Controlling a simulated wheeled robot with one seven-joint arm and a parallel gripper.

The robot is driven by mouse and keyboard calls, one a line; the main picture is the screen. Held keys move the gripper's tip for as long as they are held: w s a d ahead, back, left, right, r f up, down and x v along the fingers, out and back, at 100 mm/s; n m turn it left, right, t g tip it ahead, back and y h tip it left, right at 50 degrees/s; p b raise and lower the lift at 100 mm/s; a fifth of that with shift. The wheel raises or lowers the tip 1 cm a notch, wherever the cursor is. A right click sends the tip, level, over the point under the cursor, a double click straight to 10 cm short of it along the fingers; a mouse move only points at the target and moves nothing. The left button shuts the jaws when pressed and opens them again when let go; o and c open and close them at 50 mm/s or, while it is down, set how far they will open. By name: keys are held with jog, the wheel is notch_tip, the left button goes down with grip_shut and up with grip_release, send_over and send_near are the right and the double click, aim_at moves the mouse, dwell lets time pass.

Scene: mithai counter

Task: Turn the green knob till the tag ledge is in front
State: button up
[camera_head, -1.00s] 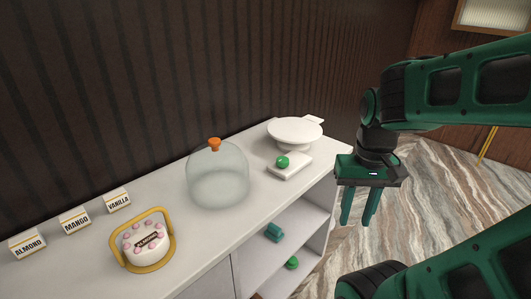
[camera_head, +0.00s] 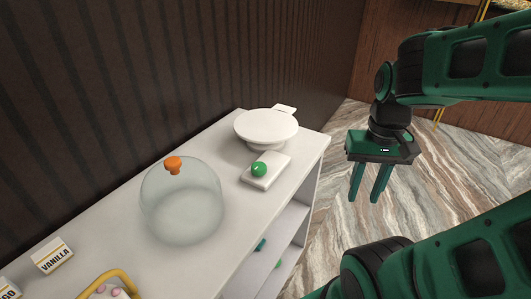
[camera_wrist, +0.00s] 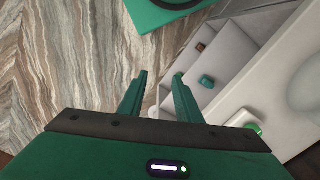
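The green knob (camera_head: 259,169) sits on a white block (camera_head: 275,170) on the counter, in front of the round white stand (camera_head: 266,127). The tag ledge (camera_head: 285,108) is a small white tab at the far right edge of the stand, on its wall side. My gripper (camera_head: 369,197) is open and empty, to the right of the counter over the floor, apart from the knob. In the wrist view, the two fingers (camera_wrist: 160,85) are spread with nothing between them. The knob shows there in part (camera_wrist: 254,127), at the right.
A clear dome (camera_head: 182,205) with an orange handle stands left of the knob on the white counter (camera_head: 233,225). Open shelves below hold small green items. The floor (camera_head: 345,150) at right is clear.

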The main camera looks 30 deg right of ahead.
jog(key=shift+d, duration=0.45)
jog(key=shift+o, duration=0.4)
jog(key=o, duration=0.5)
jog(key=shift+s+r, duration=0.2)
jog(key=shift+s, duration=0.05)
jog(key=m, duration=0.3)
send_near(258, 165)
jog(key=shift+h, duration=0.3)
notch_tip(258, 165, down, 8)
jog(key=shift+s+a+f, duration=0.1)
jog(key=shift+s+f, duration=0.05)
jog(key=c, duration=1.1)
